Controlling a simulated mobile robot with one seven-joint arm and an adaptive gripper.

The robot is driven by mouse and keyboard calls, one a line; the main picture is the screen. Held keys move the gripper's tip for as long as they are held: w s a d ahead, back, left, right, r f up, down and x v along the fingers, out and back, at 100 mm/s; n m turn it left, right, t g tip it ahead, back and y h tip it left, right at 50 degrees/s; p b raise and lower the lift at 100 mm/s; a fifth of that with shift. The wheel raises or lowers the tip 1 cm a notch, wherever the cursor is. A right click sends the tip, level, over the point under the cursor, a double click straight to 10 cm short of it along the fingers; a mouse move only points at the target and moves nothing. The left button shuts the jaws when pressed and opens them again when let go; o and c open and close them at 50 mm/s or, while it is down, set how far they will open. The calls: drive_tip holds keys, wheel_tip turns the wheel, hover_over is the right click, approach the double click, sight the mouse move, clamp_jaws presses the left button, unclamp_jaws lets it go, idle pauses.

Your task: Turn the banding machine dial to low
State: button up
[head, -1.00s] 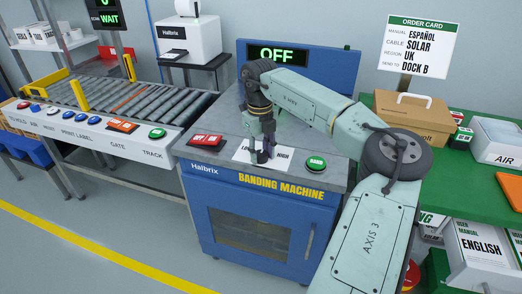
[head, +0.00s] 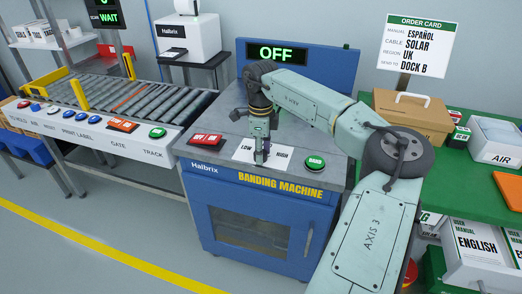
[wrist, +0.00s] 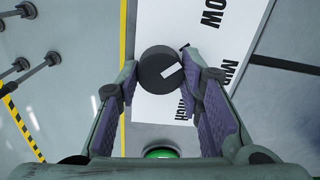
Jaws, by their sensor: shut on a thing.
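The dial is a dark round knob with a white mark (wrist: 160,69) on the white label plate, seen in the wrist view. The mark lies toward the dial's right side, tilted slightly up in that view. The plate (head: 243,154) reads LOW at left and HIGH at right in the head view; MID also shows in the wrist view. My gripper (head: 261,157) points down over the plate on the banding machine (head: 205,177). Its two fingers are shut on the dial, one on each side. In the head view the fingers hide the dial. The display (head: 283,54) reads OFF.
A red button (head: 205,139) is left of the plate and a green button (head: 315,162) is right of it, both on the machine top. A roller conveyor (head: 130,95) stands at left. A green table (head: 460,165) with boxes stands at right.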

drive_tip(key=shift+a, duration=0.1)
idle(0.3)
drive_tip(key=o, duration=1.2)
drive_tip(key=shift+c, duration=0.2)
wheel_tip(320, 180, up, 12)
drive_tip(key=shift+s, duration=0.15)
